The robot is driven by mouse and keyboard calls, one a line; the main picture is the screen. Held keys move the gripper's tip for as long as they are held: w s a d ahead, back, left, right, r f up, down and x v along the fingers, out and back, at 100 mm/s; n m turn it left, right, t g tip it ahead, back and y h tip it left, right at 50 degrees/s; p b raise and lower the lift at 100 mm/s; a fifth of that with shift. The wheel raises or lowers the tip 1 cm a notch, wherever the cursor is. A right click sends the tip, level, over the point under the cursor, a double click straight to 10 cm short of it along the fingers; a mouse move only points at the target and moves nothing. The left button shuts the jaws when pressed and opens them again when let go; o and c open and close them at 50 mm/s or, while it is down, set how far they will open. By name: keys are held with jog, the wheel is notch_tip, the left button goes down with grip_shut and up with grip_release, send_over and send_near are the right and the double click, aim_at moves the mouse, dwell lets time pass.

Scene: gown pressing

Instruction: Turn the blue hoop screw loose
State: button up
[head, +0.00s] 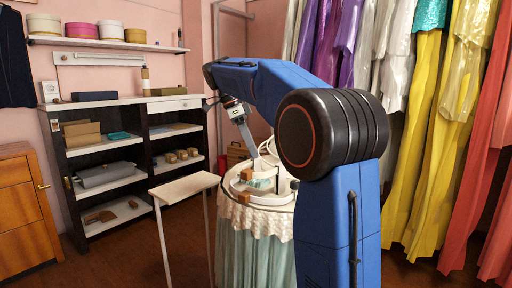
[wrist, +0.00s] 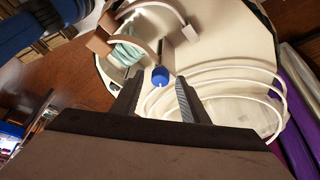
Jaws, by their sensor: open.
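The blue hoop screw (wrist: 160,75) shows in the wrist view as a small round blue knob with a pale stem running up from it. My gripper (wrist: 158,84) is open, with one dark finger on each side of the knob; I cannot tell whether the fingertips reach down to its level. White hoops (wrist: 212,78) curve around and to the right of it, above a pale round tabletop. In the head view my gripper (head: 248,143) points down over the round table (head: 268,215); the screw is not distinguishable there.
A narrow white table (head: 184,187) stands left of the round table. Shelves (head: 106,145) stand behind; hanging gowns (head: 432,120) are at the right.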

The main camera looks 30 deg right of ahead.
grip_shut()
jog(key=shift+n, duration=0.4)
jog(key=n+t, duration=0.1)
jog(key=n, duration=0.1)
jog(key=shift+s+n, duration=0.15)
jog(key=shift+n, duration=0.15)
jog(key=n+t, duration=0.1)
jog(key=n, duration=0.2)
jog(key=shift+s+n+t+h, duration=0.1)
jog(key=shift+n+t+h, duration=0.2)
jog(key=shift+t, duration=0.1)
jog(key=n+t, duration=0.1)
jog(key=n, duration=0.2)
jog(key=shift+s+n, duration=0.1)
jog(key=shift+n, duration=0.2)
jog(key=shift+s+n+t+y, duration=0.1)
jog(key=shift+n+t+y, duration=0.55)
jog(key=shift+n, duration=0.95)
